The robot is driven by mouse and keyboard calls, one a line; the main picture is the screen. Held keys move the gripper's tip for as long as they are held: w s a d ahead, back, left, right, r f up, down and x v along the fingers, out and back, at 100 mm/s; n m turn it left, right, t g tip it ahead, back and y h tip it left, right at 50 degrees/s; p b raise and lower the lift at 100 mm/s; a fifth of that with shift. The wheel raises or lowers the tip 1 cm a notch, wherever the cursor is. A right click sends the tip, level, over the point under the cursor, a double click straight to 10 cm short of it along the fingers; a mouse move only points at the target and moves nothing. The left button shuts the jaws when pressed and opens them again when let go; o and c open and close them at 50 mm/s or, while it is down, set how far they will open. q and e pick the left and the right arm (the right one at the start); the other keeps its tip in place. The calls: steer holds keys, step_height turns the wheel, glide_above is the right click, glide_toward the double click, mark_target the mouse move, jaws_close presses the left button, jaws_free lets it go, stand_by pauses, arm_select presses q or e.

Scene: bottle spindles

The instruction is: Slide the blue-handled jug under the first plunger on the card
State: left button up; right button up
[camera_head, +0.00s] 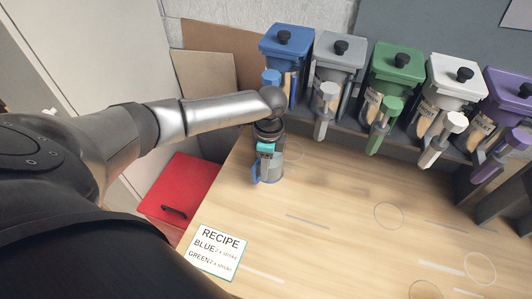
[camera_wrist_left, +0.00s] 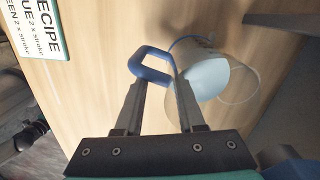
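The clear jug (camera_head: 275,169) with a blue handle (camera_head: 256,172) stands on the wooden table, in front of the blue dispenser (camera_head: 287,46). In the left wrist view, the jug (camera_wrist_left: 211,75) is right of the fingers, and its blue handle (camera_wrist_left: 151,62) shows at the fingertips. My left gripper (camera_head: 266,151) is above the jug in the head view. Its fingers (camera_wrist_left: 156,88) are apart, one on each side of the handle; contact is unclear. The recipe card (camera_head: 216,252) lists blue first, then green, two strokes each. My right gripper is not in view.
Grey (camera_head: 338,50), green (camera_head: 395,66), white (camera_head: 452,80) and purple (camera_head: 508,95) dispensers continue the row to the right. Faint circles (camera_head: 388,215) mark the tabletop. The table right of the jug is clear.

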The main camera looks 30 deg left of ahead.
arm_select(q)
steer(key=shift+t, duration=0.5)
steer(key=r, duration=0.1)
steer(key=w+r+p, duration=0.1)
steer(key=r, duration=0.3)
steer(key=shift+w+a, duration=0.1)
steer(key=shift+w, duration=0.3)
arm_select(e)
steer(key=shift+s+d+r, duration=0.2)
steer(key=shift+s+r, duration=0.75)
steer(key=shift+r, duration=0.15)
arm_select(q)
steer(key=shift+f, duration=0.1)
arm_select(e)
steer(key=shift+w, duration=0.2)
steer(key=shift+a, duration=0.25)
